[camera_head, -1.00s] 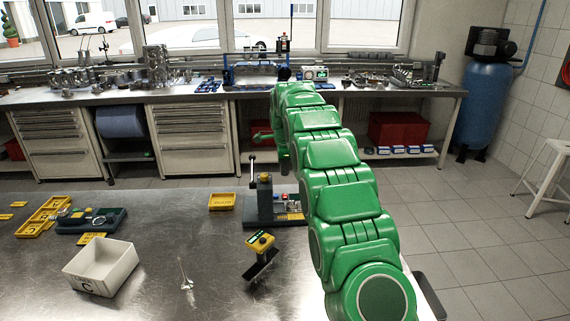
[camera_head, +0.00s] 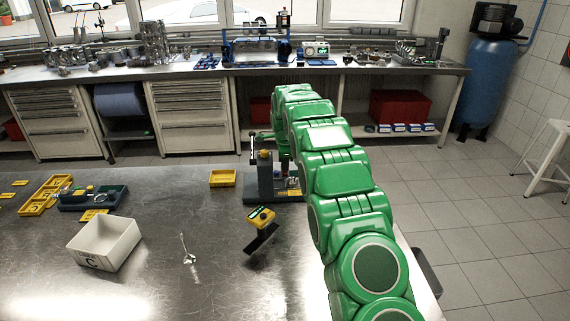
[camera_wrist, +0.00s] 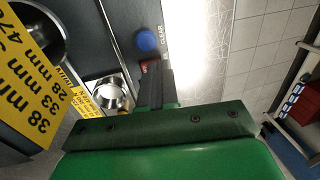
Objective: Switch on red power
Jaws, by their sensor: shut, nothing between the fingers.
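A dark device (camera_head: 262,187) with an upright column and lever stands on the near steel table, beside my green arm. In the wrist view, its dark panel (camera_wrist: 124,20) carries a round blue button (camera_wrist: 147,40) next to a strip reading CLEAR. A red control (camera_wrist: 150,63) lies just below the blue button, partly hidden by my fingertips. My gripper (camera_wrist: 152,78) is shut and empty, its tips at or very near the red control. I cannot tell whether they touch. In the head view my gripper end is mostly hidden beside the device.
A yellow-topped instrument (camera_head: 262,217), a white box marked C (camera_head: 104,246) and a yellow tray (camera_head: 223,178) stand on the steel table. Yellow label plates (camera_wrist: 35,80) and a metal ring (camera_wrist: 110,95) lie close to my gripper.

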